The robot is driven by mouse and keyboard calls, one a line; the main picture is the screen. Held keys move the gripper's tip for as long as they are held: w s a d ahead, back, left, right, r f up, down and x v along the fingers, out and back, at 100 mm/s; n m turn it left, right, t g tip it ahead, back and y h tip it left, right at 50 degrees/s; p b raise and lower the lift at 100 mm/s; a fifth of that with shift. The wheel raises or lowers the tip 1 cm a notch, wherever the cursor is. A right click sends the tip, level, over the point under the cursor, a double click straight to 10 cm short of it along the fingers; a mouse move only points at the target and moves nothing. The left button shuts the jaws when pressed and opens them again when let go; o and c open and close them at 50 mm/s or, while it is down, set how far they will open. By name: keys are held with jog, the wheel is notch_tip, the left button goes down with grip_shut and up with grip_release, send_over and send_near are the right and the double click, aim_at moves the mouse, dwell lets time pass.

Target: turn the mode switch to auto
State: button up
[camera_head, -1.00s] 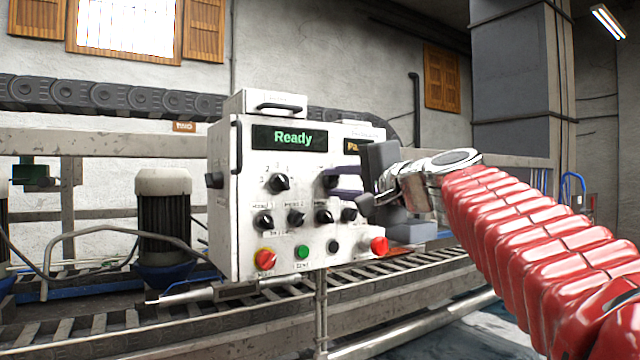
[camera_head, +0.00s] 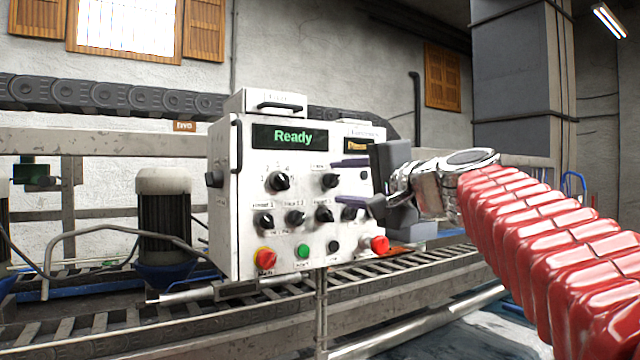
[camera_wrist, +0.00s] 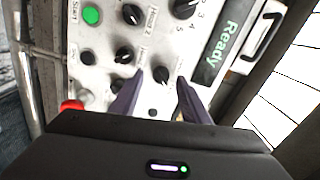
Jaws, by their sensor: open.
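A white control panel (camera_head: 290,255) carries several black rotary knobs; their labels are too small to read surely, so I cannot tell which is marked as the mode switch. The upper right knob (camera_head: 329,181) is right of the larger numbered knob (camera_head: 279,181). My gripper (camera_head: 342,181) is open, just right of the upper right knob, its dark purple fingers one above the other. In the wrist view, this knob (camera_wrist: 161,74) shows between and just beyond the fingertips (camera_wrist: 161,79), with no clear contact. The lower finger partly covers the rightmost lower-row knob.
The display (camera_head: 290,137) reads "Ready". Below the knobs are a red-and-yellow knob (camera_head: 265,258), a green button (camera_head: 302,251), a black button (camera_head: 333,246) and a red button (camera_head: 380,244). A roller conveyor (camera_head: 200,325) runs below the panel.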

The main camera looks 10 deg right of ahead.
jog(key=v, duration=1.1)
jog(key=shift+s+d, duration=0.2)
jog(key=shift+s, duration=0.1)
jog(key=shift+f, duration=0.1)
jog(key=s+d+f+n+g+h, duration=0.1)
jog(key=s+f+n+g+h, duration=0.15)
jog(key=f, duration=1.05)
jog(key=s+d+f+n+g+h, duration=0.15)
jog(key=f+g, duration=0.25)
jog(key=f, duration=0.9)
jog(key=s+a+f+n+g+h, duration=0.1)
jog(key=s+a+f+n+g, duration=0.1)
jog(key=s+f, duration=0.5)
jog(key=s+a+f+n+g+h, duration=0.1)
jog(key=s+a+f+n, duration=0.4)
jog(key=f, duration=0.9)
jog(key=shift+s+f+n+g+h, duration=0.35)
jog(key=shift+s+g, duration=0.4)
jog(key=shift+s, duration=0.45)
